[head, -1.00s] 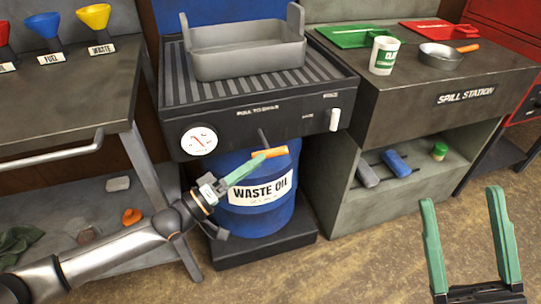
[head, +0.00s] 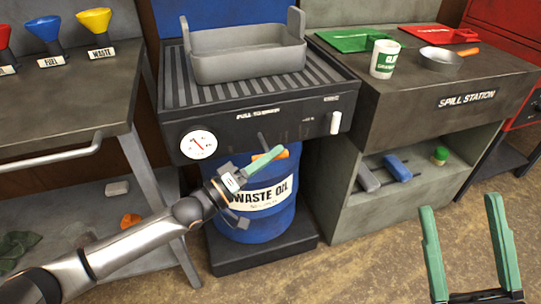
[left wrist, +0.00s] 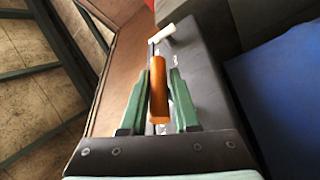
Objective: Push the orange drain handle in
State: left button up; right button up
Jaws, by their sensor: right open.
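The orange drain handle (head: 283,154) shows under the front of the grey bench, above the waste oil drum, partly hidden behind a green finger. My left gripper (head: 266,160) reaches it from the left. In the left wrist view the orange handle (left wrist: 158,90) lies between the two green fingers of my left gripper (left wrist: 160,75). The fingers are close on either side of it; I cannot tell whether both touch it. My right gripper (head: 460,205) is open and empty at the lower right.
The blue waste oil drum (head: 263,222) stands on a dark base (head: 262,252) below the handle. A white dial (head: 198,145) and a white knob (head: 335,123) are on the bench front. The spill station (head: 440,105) stands to the right. Clear floor lies in front.

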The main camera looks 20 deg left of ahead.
pick_arm(q)
grip_shut()
jog(key=shift+r, duration=0.1)
dwell(0.8)
